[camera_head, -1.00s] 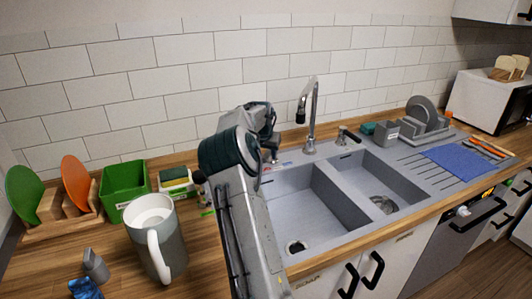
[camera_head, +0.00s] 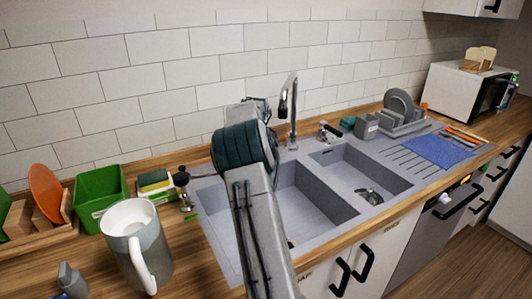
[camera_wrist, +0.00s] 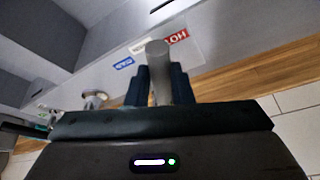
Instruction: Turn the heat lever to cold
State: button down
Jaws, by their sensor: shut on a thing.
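The heat lever (camera_wrist: 158,62) is a grey upright post in the wrist view. My gripper (camera_wrist: 160,80) is shut on it, with one dark finger on each side. A red label (camera_wrist: 176,37) reading HOT, seen upside down, lies beside the lever's top. A blue label (camera_wrist: 124,63) lies on the other side, its lettering hard to read. In the head view my arm hides the lever, the labels and the fingertips. The faucet (camera_head: 291,110) stands behind the sink, just right of my wrist.
A large jug (camera_head: 135,247), a green box (camera_head: 100,193), a sponge holder (camera_head: 154,184) and a black-knobbed item (camera_head: 182,180) stand left. A dish rack (camera_head: 403,121) stands at the back right.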

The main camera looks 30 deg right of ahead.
jog(key=c, duration=1.3)
grip_release()
jog(key=b+v, duration=0.1)
jog(key=v, duration=1.3)
jog(key=shift+w, duration=0.1)
